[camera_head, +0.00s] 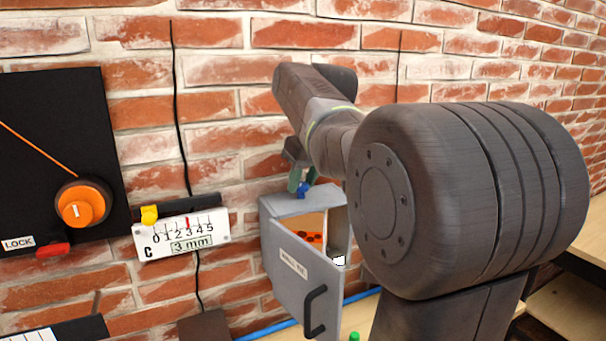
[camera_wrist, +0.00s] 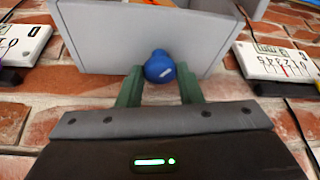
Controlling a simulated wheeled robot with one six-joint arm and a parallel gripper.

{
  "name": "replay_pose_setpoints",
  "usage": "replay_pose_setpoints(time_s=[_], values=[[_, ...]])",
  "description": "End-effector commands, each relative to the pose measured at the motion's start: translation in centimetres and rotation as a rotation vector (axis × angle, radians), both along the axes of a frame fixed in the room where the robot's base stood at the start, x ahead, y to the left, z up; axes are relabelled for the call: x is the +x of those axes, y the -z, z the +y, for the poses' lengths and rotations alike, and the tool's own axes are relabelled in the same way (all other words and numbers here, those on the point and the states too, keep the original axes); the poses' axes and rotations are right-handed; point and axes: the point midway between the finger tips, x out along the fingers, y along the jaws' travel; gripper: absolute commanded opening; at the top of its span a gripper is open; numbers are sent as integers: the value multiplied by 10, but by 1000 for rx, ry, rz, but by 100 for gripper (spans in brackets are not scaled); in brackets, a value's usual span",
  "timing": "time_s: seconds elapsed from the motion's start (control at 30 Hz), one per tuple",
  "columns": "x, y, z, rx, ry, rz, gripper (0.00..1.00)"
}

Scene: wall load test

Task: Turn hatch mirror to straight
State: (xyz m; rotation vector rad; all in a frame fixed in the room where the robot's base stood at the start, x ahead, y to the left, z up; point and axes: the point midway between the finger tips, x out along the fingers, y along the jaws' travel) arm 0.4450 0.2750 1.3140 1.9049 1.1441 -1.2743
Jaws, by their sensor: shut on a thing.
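A grey box on the brick wall (camera_head: 285,206) has its labelled door (camera_head: 293,270) swung open, with a black handle on it. A blue knob (camera_head: 304,189) sits at the top of the box; in the wrist view the knob (camera_wrist: 159,67) shows a short white mark. My gripper (camera_head: 299,184) reaches the knob from above. In the wrist view its green fingers (camera_wrist: 160,82) are on either side of the knob and shut on it. No mirror can be made out; the box's inside is partly hidden by my arm and shows something orange with dark spots (camera_head: 310,237).
A white scale (camera_head: 181,236) with a yellow slider is left of the box. Further left is a black panel with an orange dial (camera_head: 81,204) and a red tab (camera_head: 53,250). A black cable runs down the wall. A wooden bench (camera_head: 568,305) is at the lower right.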

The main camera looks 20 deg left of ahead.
Motion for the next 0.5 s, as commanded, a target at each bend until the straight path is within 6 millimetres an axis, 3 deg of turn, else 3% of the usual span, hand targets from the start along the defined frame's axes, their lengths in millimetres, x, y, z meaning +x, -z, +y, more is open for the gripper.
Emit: replay_pose_setpoints(time_s=[0.5], values=[[4, -4, -1, 2, -396, -1, 10]])
